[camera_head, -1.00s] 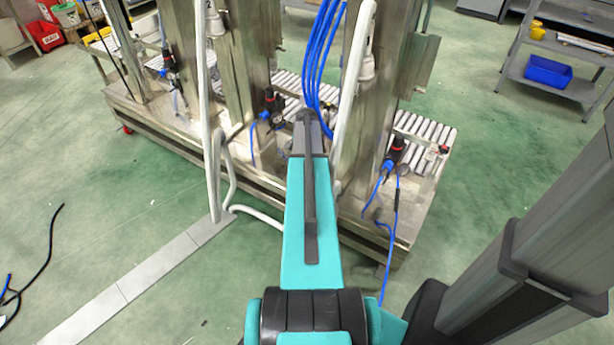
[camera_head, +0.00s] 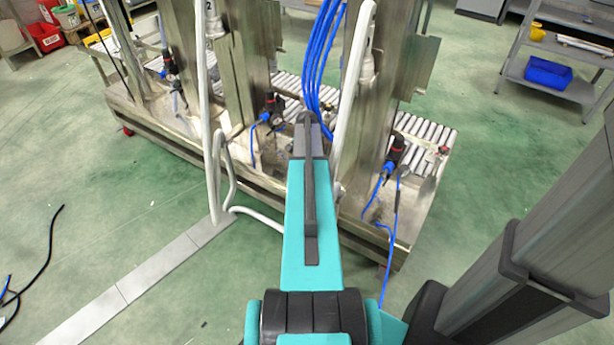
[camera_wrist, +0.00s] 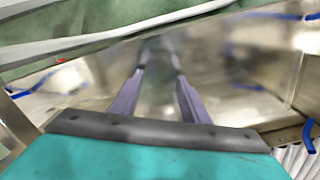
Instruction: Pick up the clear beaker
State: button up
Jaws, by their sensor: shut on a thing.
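My gripper (camera_wrist: 158,72) shows in the wrist view with its two purple-grey fingers pointing away from the camera. They are closed on a faint, see-through shape between their tips, which I take to be the clear beaker (camera_wrist: 159,58). Its outline is blurred against the shiny metal behind it. I cannot tell whether it touches a surface below. In the head view my teal forearm reaches toward the steel machine and hides the gripper and the beaker.
A steel machine frame (camera_head: 262,178) with upright columns and rollers (camera_head: 425,130) stands around the arm's end. Blue hoses (camera_head: 320,55) and a white pipe (camera_head: 352,85) hang close beside it. Grey shelving with a blue bin (camera_head: 548,72) is at upper right. Green floor is open at left.

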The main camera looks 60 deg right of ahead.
notch_tip(320, 180, up, 10)
jog(key=p, duration=0.1)
jog(key=shift+p, duration=0.4)
jog(key=shift+w, duration=0.1)
dwell(0.9)
